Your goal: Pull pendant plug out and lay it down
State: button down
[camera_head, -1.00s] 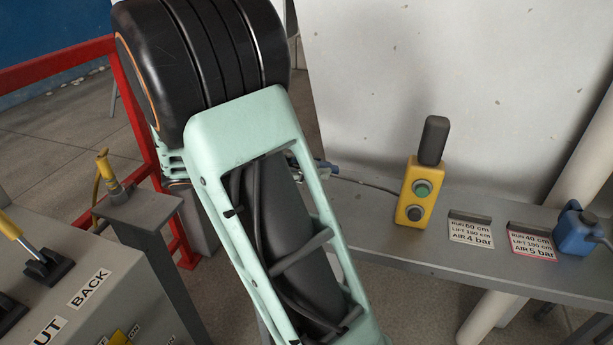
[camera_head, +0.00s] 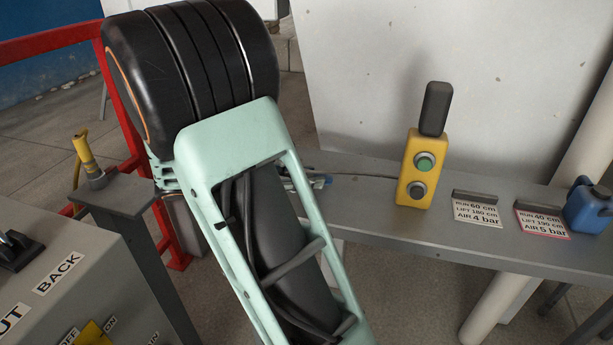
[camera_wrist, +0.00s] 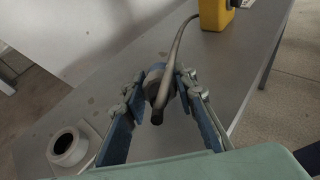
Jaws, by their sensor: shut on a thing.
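My gripper (camera_wrist: 160,92) is shut on the pendant plug (camera_wrist: 154,76), a small blue-grey body with a dark cable end, held between the two fingers above the grey bench. The cable runs from the plug to the yellow pendant (camera_head: 407,190), which stands on the bench with a green and a dark button. Its lower part also shows in the wrist view (camera_wrist: 216,14). In the head view the gripper (camera_head: 320,182) is mostly hidden behind my arm. I cannot tell whether the plug touches the bench.
A pale ring-shaped part (camera_wrist: 66,146) lies on a plate at the left of the wrist view. A red rail (camera_head: 125,110) and a grey control box (camera_head: 75,270) are at left.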

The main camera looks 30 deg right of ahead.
dwell(0.3)
jog(key=c, duration=1.5)
grip_release()
jog(key=shift+a, duration=0.1)
jog(key=s+v, duration=0.1)
jog(key=v, duration=1)
jog(key=shift+w+a+r, duration=0.2)
jog(key=shift+w+a, duration=0.2)
jog(key=shift+w, duration=0.05)
